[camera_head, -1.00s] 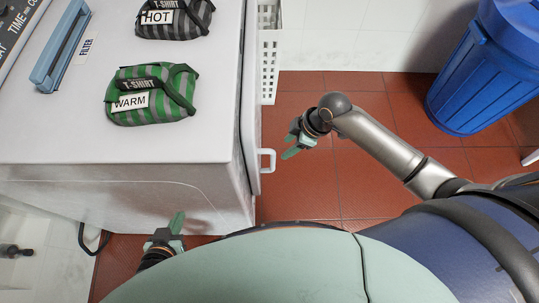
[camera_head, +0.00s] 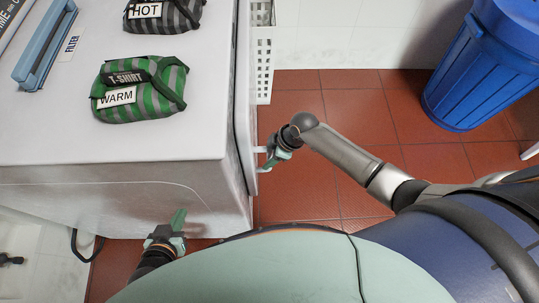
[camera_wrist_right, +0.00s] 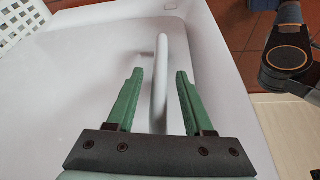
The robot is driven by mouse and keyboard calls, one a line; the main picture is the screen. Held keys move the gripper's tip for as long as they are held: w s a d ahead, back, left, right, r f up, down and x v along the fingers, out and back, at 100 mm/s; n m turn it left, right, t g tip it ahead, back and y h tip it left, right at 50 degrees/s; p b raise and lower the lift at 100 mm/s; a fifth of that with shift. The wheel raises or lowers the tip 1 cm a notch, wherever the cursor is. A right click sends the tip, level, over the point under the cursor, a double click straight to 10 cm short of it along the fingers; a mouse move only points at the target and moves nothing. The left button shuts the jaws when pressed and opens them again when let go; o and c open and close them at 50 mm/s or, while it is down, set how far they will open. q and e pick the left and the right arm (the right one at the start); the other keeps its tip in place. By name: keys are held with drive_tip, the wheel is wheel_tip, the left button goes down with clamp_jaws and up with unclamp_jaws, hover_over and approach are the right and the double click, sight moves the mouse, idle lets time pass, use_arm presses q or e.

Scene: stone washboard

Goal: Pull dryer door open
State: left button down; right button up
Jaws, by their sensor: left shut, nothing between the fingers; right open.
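The white dryer (camera_head: 120,190) fills the left of the head view. Its door (camera_head: 240,110) is the panel on the right side and looks closed or nearly so. The white door handle (camera_wrist_right: 159,80) stands between the two green fingers of my right gripper (camera_wrist_right: 155,85) in the right wrist view. The gripper is open around the handle, and I see gaps on both sides. In the head view my right gripper (camera_head: 272,160) covers most of the handle. My left gripper (camera_head: 178,222) is shut and empty, low beside the dryer's near side.
A green striped T-shirt bundle (camera_head: 138,90) and a grey striped one (camera_head: 163,14) lie on the dryer top. A white basket (camera_head: 263,65) stands beyond the door. A blue bin (camera_head: 478,75) is at the upper right. The red tiled floor (camera_head: 340,100) between is clear.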

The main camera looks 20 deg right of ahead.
clamp_jaws()
idle(1.3)
